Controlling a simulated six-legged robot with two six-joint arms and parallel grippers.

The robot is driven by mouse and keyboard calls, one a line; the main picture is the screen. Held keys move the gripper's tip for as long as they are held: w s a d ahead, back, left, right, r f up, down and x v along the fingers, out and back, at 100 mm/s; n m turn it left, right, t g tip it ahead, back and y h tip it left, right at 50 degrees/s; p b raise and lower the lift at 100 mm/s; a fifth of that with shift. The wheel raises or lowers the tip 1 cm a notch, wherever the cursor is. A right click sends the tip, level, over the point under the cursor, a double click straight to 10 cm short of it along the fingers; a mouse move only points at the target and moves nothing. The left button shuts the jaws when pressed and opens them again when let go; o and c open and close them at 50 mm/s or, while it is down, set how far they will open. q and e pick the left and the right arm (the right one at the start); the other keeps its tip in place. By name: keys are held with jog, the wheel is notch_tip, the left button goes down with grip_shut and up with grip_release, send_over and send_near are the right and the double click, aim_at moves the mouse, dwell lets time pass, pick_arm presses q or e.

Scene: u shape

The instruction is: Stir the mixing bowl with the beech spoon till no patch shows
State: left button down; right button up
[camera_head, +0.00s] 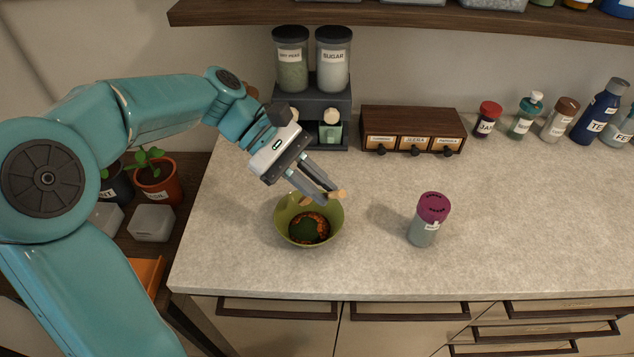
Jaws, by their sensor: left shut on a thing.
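The green mixing bowl (283,228) stands on the counter near its left front. Inside it, dark green and orange-red patches show. My left gripper (331,196) is above the bowl's back right rim, shut on the beech spoon (341,194). Only small pale wooden parts of the spoon show at the fingers and by the bowl's rim; the rest is hidden, and I cannot tell whether it touches the contents. My right gripper is not in view.
A jar with a purple lid (431,222) stands right of the bowl. Several bottles (555,117) line the back right. The counter's front right (540,240) is clear.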

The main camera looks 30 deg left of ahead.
pick_arm(q)
notch_tip(320, 180, down, 2)
jog(key=shift+d+f+b, duration=0.1)
jog(key=shift+b, duration=0.6)
jog(key=shift+f+b, duration=1.85)
jog(key=shift+f, duration=1.3)
